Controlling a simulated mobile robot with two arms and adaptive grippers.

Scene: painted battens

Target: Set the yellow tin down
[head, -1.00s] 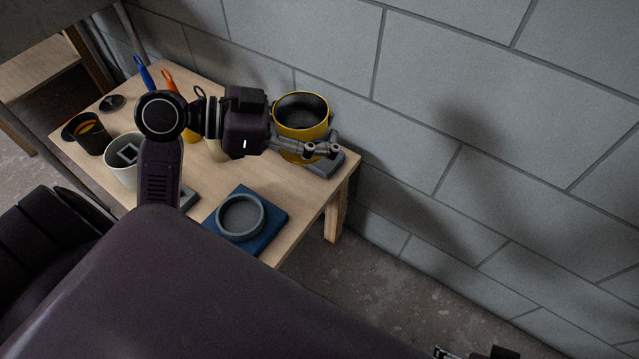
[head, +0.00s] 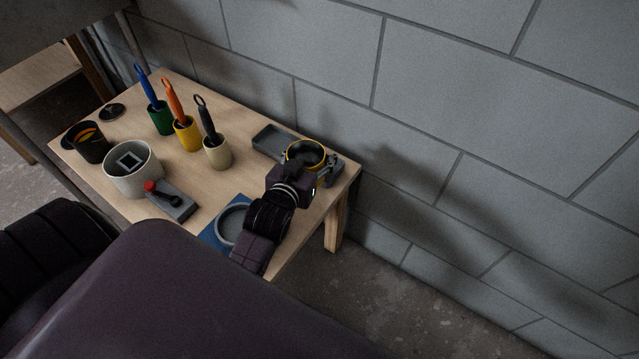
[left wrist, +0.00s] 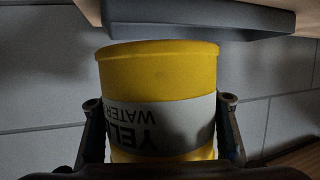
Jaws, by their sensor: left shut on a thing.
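The yellow tin (head: 305,147) is an open-topped can with a dark inside and a white label. My left gripper (head: 311,163) is shut on it, with one finger on each side. In the left wrist view the tin (left wrist: 158,70) fills the middle, its lettering upside down, between the fingers (left wrist: 160,103). The tin is over the right part of a long grey tray (head: 270,139) at the table's right end. The tray also shows in the left wrist view (left wrist: 200,20), close to the tin's end. I cannot tell whether they touch. My right gripper is out of view.
Green (head: 160,118), yellow (head: 187,134) and cream (head: 217,152) cups hold handled tools. A whitish pot (head: 132,170), a black cup (head: 92,143), a grey block with a red knob (head: 172,201) and a blue base (head: 213,236) share the table. A block wall stands behind.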

